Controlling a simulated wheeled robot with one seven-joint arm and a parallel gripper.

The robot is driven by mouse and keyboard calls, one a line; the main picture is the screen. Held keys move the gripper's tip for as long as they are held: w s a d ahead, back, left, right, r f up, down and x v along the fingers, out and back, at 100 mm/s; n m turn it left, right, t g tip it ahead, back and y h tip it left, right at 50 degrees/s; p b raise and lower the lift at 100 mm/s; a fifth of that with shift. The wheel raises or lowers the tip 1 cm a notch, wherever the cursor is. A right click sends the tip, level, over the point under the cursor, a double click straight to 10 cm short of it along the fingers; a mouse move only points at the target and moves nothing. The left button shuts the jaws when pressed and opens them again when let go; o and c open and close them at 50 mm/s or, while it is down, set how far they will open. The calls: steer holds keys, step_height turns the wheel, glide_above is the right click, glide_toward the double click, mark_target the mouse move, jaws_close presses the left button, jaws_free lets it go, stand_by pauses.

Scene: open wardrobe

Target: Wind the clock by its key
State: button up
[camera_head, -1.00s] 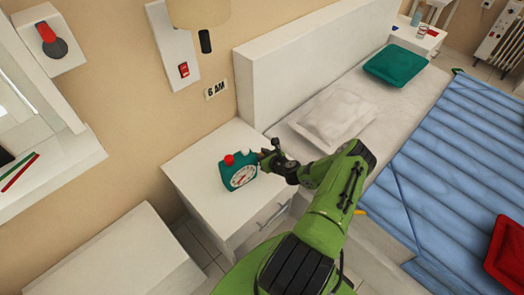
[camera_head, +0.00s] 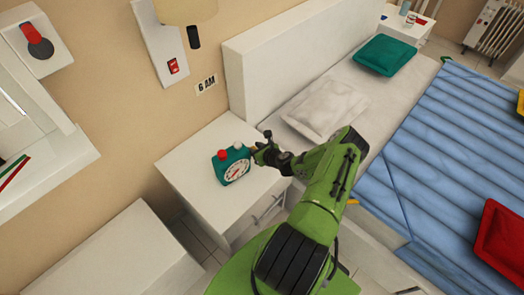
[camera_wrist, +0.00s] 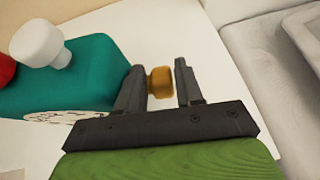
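The teal alarm clock (camera_head: 224,173) stands upright on the white bedside table, with a white dial, a red button and a white button on top. My gripper (camera_head: 256,154) is at the clock's right side. In the wrist view, the brassy key (camera_wrist: 161,82) sticks out from the clock's side (camera_wrist: 85,75). It sits between the two dark fingers of my gripper (camera_wrist: 159,75). The left finger is close to the key or touching it, and a gap shows at the right finger. The key is hidden or too small to make out in the head view.
The bedside table (camera_head: 185,165) has bare top around the clock. The bed (camera_head: 405,125) with its pillow (camera_head: 325,107) is to the right. A wall lamp (camera_head: 188,12) hangs above, and a "6 AM" sign (camera_head: 206,84) is on the wall behind.

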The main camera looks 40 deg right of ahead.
steer(key=p+v, duration=0.2)
steer(key=v, duration=1.2)
steer(key=shift+s+r, duration=0.25)
steer(key=shift+r, duration=0.05)
steer(key=s+f+t+h+b, duration=0.1)
steer(key=s+f+t+b, duration=0.4)
steer(key=f+b, duration=0.7)
steer(key=shift+t, duration=0.4)
steer(key=w+r+b, duration=0.1)
steer(key=w+b, duration=0.1)
steer(key=w, duration=0.3)
steer(key=w+d+r+b, duration=0.1)
steer(key=w+b, duration=0.1)
steer(key=w, duration=0.4)
steer(key=w+r+b, duration=0.1)
steer(key=w+b, duration=0.1)
steer(key=w, duration=0.3)
steer(key=shift+w+d+r, duration=0.2)
steer(key=shift+w+r, duration=0.05)
steer(key=shift+w, duration=0.05)
jaws_close()
steer(key=shift+r+p, duration=0.2)
steer(key=shift+p, duration=0.45)
